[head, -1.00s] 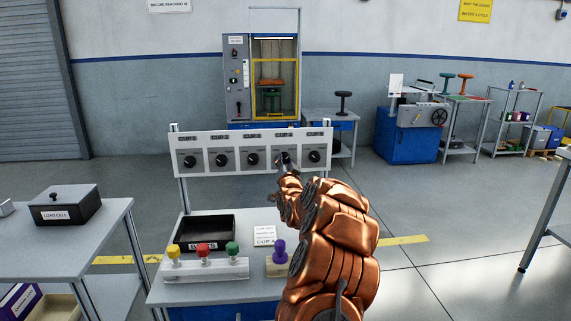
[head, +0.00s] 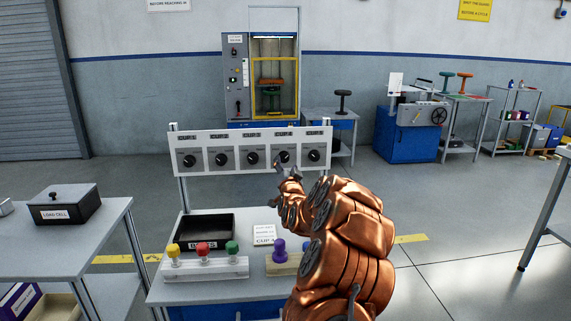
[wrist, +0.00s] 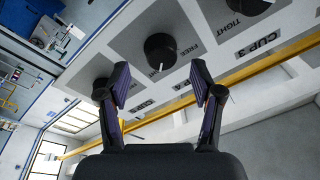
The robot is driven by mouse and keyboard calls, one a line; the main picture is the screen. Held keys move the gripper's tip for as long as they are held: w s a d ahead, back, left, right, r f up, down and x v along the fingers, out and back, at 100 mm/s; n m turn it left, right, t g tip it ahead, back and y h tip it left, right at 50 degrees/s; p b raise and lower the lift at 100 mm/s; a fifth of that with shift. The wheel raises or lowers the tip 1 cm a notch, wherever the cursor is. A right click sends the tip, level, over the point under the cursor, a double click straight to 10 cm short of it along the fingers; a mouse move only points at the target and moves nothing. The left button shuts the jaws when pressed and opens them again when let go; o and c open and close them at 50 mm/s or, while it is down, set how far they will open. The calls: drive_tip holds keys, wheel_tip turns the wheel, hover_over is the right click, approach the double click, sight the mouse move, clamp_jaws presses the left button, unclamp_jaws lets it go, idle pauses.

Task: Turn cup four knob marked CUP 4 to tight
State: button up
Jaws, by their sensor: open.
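The CUP 4 knob (head: 284,157) is the black round knob fourth from the left on the white panel (head: 323,165). In the wrist view the CUP 4 knob (wrist: 160,52) lies beyond the gap between my fingertips. Its white mark points down toward the label strip, not at the FREE word on its right. TIGHT for this knob is not readable; the left finger may cover it. My gripper (head: 281,169) is open and empty, just below and in front of the knob; it also shows in the wrist view (wrist: 161,83). It appears apart from the knob.
Neighbouring knobs stand close on both sides: CUP 3 (head: 252,158) and the rightmost knob (head: 314,156). Below are a black tray (head: 207,232), a rack with coloured-topped pegs (head: 205,268) and a purple piece (head: 279,249). A load cell box (head: 65,205) stands at left.

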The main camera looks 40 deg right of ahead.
drive_tip(key=v, duration=0.9)
drive_tip(key=shift+r, duration=0.15)
idle(0.5)
